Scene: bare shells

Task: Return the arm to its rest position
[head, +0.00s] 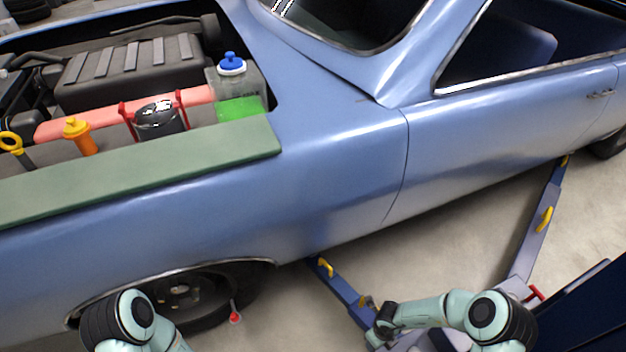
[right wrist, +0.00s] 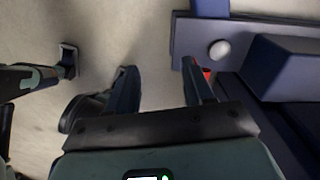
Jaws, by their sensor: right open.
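My right arm (head: 450,310) is bent low at the bottom right of the head view, in front of the blue car. My right gripper (right wrist: 157,78) shows in the right wrist view with its two dark fingers spread apart. Nothing is between the fingers, and bare floor lies beyond them. My left arm (head: 135,320) shows only in part at the bottom left of the head view, by the front wheel. Its gripper is not visible there.
The blue car (head: 320,160) has its engine bay open, with a green mat (head: 140,167) on the fender. Blue lift arms (head: 345,292) reach under the car. A dark blue structure (head: 585,310) stands at the lower right. Open floor (head: 440,240) lies between the lift arms.

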